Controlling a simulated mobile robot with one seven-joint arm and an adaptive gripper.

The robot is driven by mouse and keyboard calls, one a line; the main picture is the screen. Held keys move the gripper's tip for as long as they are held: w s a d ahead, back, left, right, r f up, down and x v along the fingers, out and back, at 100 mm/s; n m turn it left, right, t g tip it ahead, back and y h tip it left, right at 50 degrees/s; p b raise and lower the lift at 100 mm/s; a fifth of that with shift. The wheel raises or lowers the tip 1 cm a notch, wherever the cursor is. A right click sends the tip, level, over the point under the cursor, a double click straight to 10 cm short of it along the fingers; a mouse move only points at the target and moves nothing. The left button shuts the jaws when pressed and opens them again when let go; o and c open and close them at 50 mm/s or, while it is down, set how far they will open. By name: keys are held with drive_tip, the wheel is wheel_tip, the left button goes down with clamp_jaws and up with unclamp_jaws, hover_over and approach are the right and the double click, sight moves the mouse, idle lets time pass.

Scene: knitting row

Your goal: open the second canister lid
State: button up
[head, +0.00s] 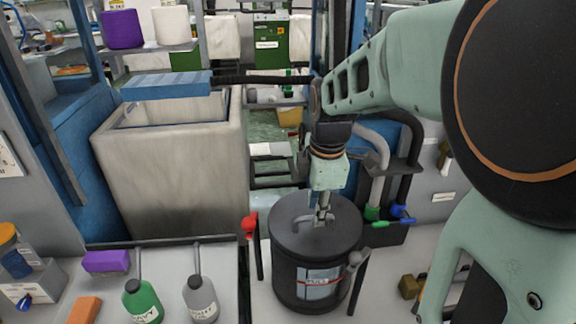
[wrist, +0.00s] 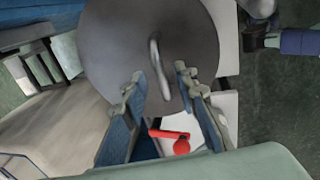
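A dark grey canister (head: 288,278) with a label stands upright in front of me. Its round grey lid (head: 288,238) appears seated on top and fills the upper middle of the wrist view (wrist: 112,40). A curved lid handle (wrist: 159,68) rises from the lid. My gripper (head: 321,217) points down over the lid, close to the handle. In the wrist view my gripper (wrist: 161,82) has its two fingers apart, with the handle's near end between the tips. Contact between fingers and handle cannot be made out. No other canister of this kind is clearly visible.
A red-knobbed lever (head: 250,226) stands left of the canister and a grey-knobbed lever (head: 355,260) at its front right. A green bottle (head: 142,301) and a grey bottle (head: 200,299) stand on the left tray. A large stone-coloured bin (head: 175,180) is behind. Pipes stand close at right.

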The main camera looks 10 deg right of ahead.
drive_tip(key=shift+w+f, duration=0.1)
drive_tip(key=shift+f, duration=0.55)
clamp_jaws()
